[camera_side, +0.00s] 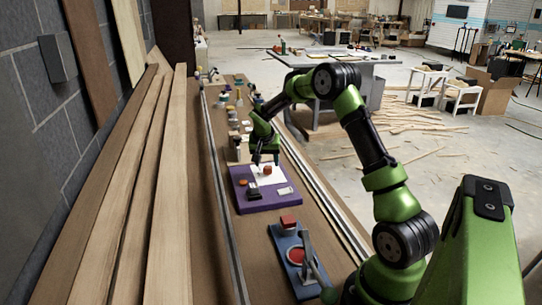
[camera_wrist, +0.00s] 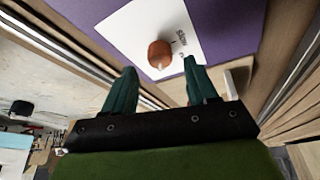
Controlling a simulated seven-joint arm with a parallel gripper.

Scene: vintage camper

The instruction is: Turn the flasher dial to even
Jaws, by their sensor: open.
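The flasher dial (camera_wrist: 160,54) is a round orange-brown knob on a white card (camera_wrist: 128,36) on a purple board (camera_wrist: 228,25). Printed words, one seeming to read "slow", stand on the card beside the dial; the others are too small to read. In the side view the dial (camera_side: 267,170) shows on the purple board (camera_side: 244,206). My gripper (camera_wrist: 160,66) is open and empty, its two green fingers on either side of the dial in the picture. In the side view my gripper (camera_side: 265,160) points down close by the dial; I cannot tell whether it touches.
A black part (camera_side: 254,194) and a small pale block (camera_side: 286,190) are on the purple board. A blue board (camera_side: 284,242) with a red disc and a grey lever stands nearer the camera. Several small items lie farther along the bench. Long planks (camera_side: 150,190) line the left.

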